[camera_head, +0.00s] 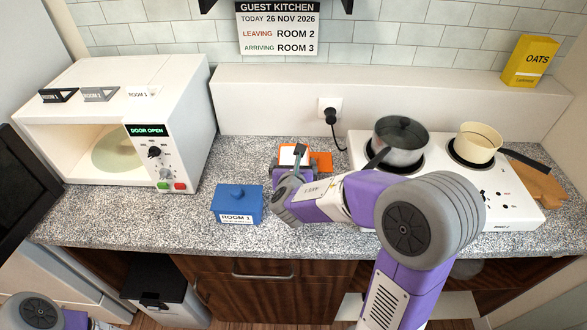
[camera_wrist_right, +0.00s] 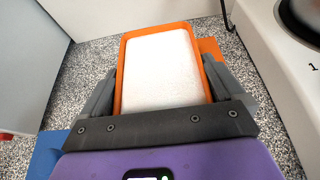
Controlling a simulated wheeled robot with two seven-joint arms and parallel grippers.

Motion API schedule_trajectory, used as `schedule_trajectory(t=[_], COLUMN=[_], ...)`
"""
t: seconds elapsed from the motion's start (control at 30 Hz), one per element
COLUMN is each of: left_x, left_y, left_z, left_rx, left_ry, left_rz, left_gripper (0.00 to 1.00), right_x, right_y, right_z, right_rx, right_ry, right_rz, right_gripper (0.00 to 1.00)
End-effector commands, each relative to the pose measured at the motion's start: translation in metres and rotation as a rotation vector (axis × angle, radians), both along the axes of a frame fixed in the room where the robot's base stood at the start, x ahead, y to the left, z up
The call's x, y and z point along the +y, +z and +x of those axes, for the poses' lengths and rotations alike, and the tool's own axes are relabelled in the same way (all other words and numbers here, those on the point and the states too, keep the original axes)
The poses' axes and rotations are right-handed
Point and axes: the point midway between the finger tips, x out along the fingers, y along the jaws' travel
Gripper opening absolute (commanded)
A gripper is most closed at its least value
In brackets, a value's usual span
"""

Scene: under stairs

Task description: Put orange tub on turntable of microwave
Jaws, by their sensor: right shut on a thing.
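The orange tub (camera_head: 293,148) stands on the counter near the back wall; its white contents fill the wrist view, inside its orange rim (camera_wrist_right: 125,75). My right gripper (camera_head: 295,168) has its fingers on two opposite sides of the tub and is shut on it, as the right wrist view (camera_wrist_right: 160,82) shows. The white microwave (camera_head: 160,85) is at the left, its display reading DOOR OPEN. Its pale round turntable (camera_head: 118,148) shows inside, with nothing seen on it. My left gripper is outside the view.
A flat orange piece (camera_head: 323,161) lies beside the tub. A blue lidded tub (camera_head: 238,203) labelled ROOM 1 stands between microwave and right gripper. A white hob (camera_head: 500,205) with a grey pot (camera_head: 402,145) and cream pot (camera_head: 478,145) is at the right. The dark microwave door (camera_head: 25,190) hangs open leftward.

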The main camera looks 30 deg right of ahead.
Motion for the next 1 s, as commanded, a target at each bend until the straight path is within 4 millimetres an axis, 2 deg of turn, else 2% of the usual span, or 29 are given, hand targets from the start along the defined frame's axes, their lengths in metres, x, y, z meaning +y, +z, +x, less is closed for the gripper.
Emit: schedule_trajectory(t=[0.03,0.3,1.0], left_x=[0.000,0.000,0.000], left_y=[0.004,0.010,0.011], left_z=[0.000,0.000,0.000], left_rx=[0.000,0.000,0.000], left_ry=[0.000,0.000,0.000], left_rz=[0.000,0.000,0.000], left_gripper=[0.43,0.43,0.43], right_x=[0.000,0.000,0.000], right_y=[0.007,0.022,0.025], right_z=[0.001,0.001,0.000], right_rx=[-0.004,-0.003,-0.002], right_ry=[0.001,0.002,0.001], right_rz=[-0.001,-0.001,-0.001], right_gripper=[0.46,0.46,0.46])
